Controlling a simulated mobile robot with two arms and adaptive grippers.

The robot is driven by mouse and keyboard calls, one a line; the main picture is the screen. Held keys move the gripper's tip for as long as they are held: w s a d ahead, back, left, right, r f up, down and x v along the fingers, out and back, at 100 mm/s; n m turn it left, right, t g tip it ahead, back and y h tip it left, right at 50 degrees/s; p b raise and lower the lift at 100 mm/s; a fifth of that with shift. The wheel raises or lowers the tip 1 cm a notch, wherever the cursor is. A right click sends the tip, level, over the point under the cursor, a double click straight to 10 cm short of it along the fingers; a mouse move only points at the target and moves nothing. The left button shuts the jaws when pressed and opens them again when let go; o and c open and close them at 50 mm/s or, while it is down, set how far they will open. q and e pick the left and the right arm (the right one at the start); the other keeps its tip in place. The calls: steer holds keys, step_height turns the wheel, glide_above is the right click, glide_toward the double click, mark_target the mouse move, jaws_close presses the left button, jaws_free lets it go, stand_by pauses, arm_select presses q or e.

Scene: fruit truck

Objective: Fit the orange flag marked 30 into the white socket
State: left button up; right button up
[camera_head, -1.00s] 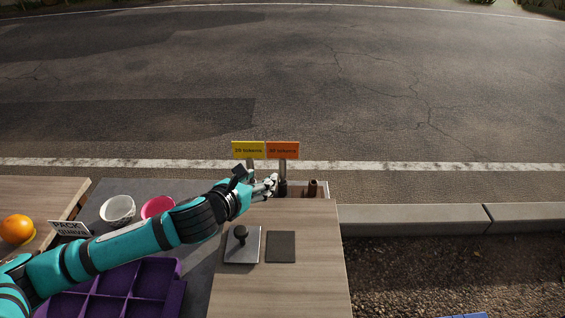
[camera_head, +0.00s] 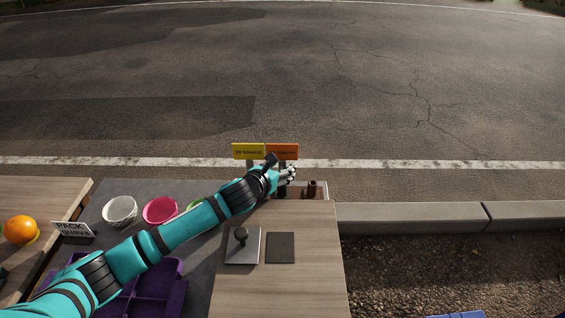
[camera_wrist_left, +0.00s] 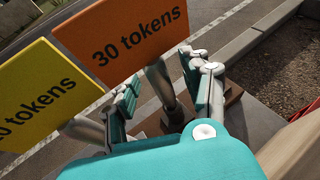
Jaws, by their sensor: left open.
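The orange flag (camera_head: 285,151), marked "30 tokens", stands upright on a grey post at the back of the wooden counter. It fills the upper middle of the left wrist view (camera_wrist_left: 120,40). My left gripper (camera_head: 289,175) is at this post, below the sign. In the left wrist view, its open fingers (camera_wrist_left: 165,76) lie on either side of the post (camera_wrist_left: 160,82), with visible room between. My arm hides part of the sign's left edge and the post's foot in the head view. I cannot make out the white socket for certain. My right gripper is out of view.
A yellow flag (camera_head: 248,151) stands close on the left of the orange one. A short brown holder (camera_head: 312,188) is to the right. A stamp (camera_head: 241,236) on a metal plate and a dark pad (camera_head: 280,248) lie on the counter. Bowls (camera_head: 119,211) stand left.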

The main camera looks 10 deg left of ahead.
arm_select(q)
jaws_close()
stand_by(0.3)
steer(key=shift+r, duration=0.1)
